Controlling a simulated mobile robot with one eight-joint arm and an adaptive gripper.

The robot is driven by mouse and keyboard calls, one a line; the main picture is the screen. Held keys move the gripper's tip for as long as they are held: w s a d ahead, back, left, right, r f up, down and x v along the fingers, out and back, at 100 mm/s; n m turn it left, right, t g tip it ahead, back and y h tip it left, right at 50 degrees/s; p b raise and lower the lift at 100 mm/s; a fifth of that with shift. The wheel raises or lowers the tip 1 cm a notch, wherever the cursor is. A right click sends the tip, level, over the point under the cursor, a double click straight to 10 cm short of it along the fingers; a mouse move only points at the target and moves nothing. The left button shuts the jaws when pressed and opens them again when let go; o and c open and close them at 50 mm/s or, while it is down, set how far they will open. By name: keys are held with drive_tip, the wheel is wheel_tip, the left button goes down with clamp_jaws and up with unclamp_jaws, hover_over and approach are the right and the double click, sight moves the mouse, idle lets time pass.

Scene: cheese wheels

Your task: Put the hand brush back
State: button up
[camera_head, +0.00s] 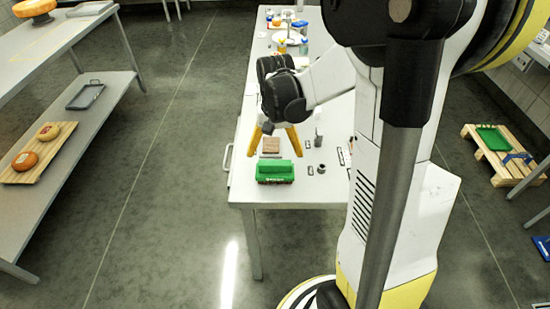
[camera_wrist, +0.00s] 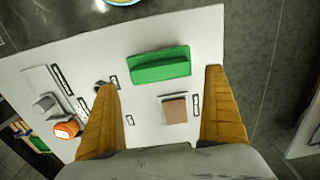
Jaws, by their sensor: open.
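A green block-shaped thing (camera_head: 275,172), perhaps the hand brush, lies at the near end of the long white table (camera_head: 248,192). It shows whole in the wrist view (camera_wrist: 160,66), beyond and between my fingertips. My gripper (camera_head: 274,154) points down over the table with its two yellow fingers spread wide. It is open, with nothing held between the fingers, also in the wrist view (camera_wrist: 160,79). A brown block (camera_head: 271,145) lies between the fingers in the head view. In the wrist view the brown block (camera_wrist: 175,110) is near the right finger.
Small grey pieces (camera_head: 318,140) and dark-outlined markings lie right of the gripper. Bottles and dishes (camera_head: 285,40) crowd the table's far end. A shelf (camera_head: 95,125) with cheese wheels (camera_head: 25,161) stands left. A pallet (camera_head: 505,165) with a green thing (camera_head: 493,138) is on the right floor.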

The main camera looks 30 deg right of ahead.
sight(275, 163)
wheel_tip(275, 163, up, 6)
drive_tip(key=p, duration=0.2)
drive_tip(key=s+a+r+n+t, duration=0.6)
drive_tip(key=s+a, duration=0.4)
drive_tip(key=a, duration=0.3)
wheel_tip(275, 163, up, 2)
drive_tip(key=shift+s+a+r+n+t, duration=0.1)
drive_tip(key=shift+s+a+n+t, duration=0.15)
drive_tip(key=shift+s+n+t, duration=0.25)
drive_tip(key=shift+w, duration=0.15)
